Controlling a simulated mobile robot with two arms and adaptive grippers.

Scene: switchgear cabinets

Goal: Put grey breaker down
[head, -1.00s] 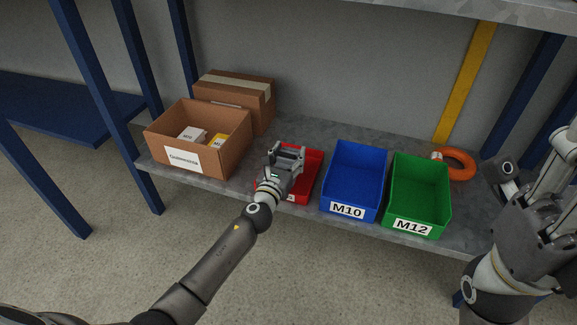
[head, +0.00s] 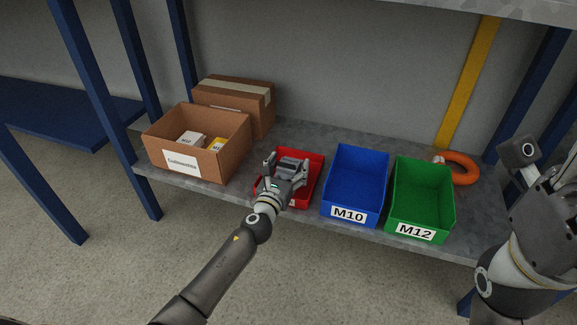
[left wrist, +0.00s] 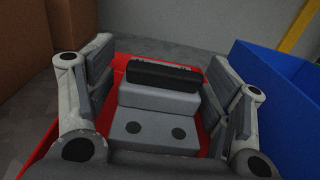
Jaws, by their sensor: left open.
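The grey breaker (head: 291,163) is in the red bin (head: 317,172). In the left wrist view the breaker (left wrist: 158,104) shows a stepped grey body with a black top part and two dark round spots. My left gripper (head: 286,164) is open, with its fingers on either side of the breaker. In the left wrist view, gaps show between the breaker and both fingers. The breaker's underside is hidden, so I cannot tell how it rests on the bin floor. My right gripper (head: 545,160) is at the right edge, partly cut off, away from the bins.
A blue M10 bin (head: 348,214) and a green M12 bin (head: 413,232) stand to the right on the grey shelf (head: 395,148). An open cardboard box (head: 221,157) with small boxes stands left, a closed carton (head: 246,92) behind. An orange ring (head: 460,164) lies at the back right.

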